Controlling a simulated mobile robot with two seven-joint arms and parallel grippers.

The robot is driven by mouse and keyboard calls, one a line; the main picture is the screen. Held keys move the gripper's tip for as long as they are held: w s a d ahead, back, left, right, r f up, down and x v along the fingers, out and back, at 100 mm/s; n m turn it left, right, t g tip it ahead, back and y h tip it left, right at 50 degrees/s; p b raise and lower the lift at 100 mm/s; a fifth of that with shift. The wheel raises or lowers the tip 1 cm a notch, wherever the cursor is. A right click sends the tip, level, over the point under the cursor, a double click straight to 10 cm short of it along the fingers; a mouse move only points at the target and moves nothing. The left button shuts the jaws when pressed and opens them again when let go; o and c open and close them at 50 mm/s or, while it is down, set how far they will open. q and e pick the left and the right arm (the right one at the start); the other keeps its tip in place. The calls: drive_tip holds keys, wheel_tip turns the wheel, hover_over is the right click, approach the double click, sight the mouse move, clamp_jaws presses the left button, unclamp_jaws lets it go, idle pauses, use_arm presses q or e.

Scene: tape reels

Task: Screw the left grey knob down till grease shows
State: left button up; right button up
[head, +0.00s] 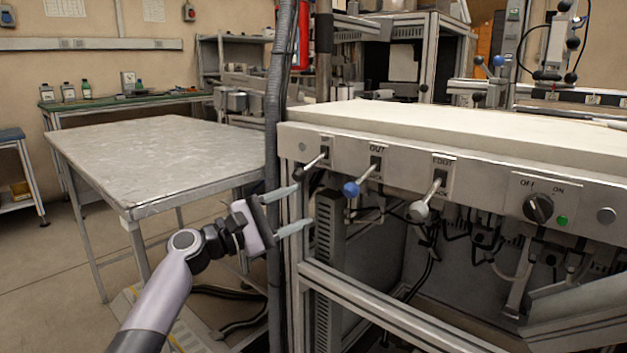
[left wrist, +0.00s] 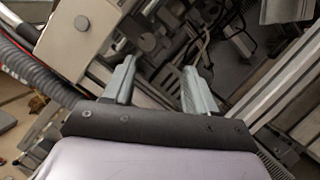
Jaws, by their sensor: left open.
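On the front panel (head: 400,170), three levers stick out. The leftmost lever (head: 314,161) has a thin light shaft, and its end is small and hard to make out. The middle lever has a blue knob (head: 350,188). The right one has a grey knob (head: 418,211). No grease can be made out on any of them. My left gripper (head: 302,207) is open and empty, below the leftmost lever and left of the blue knob, apart from both. In the left wrist view, its two grey fingers (left wrist: 160,72) are spread with nothing between them. My right gripper is out of view.
A black rotary switch (head: 538,207) and a green button (head: 562,220) are at the panel's right. A vertical grey hose (head: 277,110) runs close behind my left gripper. Cables and a metal frame rail (head: 370,303) lie below the panel. A metal table (head: 150,155) stands at left.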

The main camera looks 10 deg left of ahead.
sight(328, 182)
use_arm(q)
drive_tip(key=shift+w+d+r, duration=0.2)
drive_tip(key=shift+w+r, duration=0.55)
drive_tip(key=shift+r, duration=0.2)
drive_tip(key=b+x, duration=0.2)
drive_tip(key=x, duration=0.2)
drive_tip(key=shift+d, duration=0.1)
drive_tip(key=shift+w+d+r, duration=0.2)
drive_tip(key=shift+w+d, duration=0.15)
drive_tip(key=shift+d, duration=0.15)
drive_tip(key=shift+w+d+r, duration=0.1)
drive_tip(key=shift+w+d, duration=0.1)
drive_tip(key=shift+d, duration=0.05)
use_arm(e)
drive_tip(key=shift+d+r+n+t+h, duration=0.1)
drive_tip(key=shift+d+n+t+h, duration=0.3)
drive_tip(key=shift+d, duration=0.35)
use_arm(q)
drive_tip(key=c, duration=1.1)
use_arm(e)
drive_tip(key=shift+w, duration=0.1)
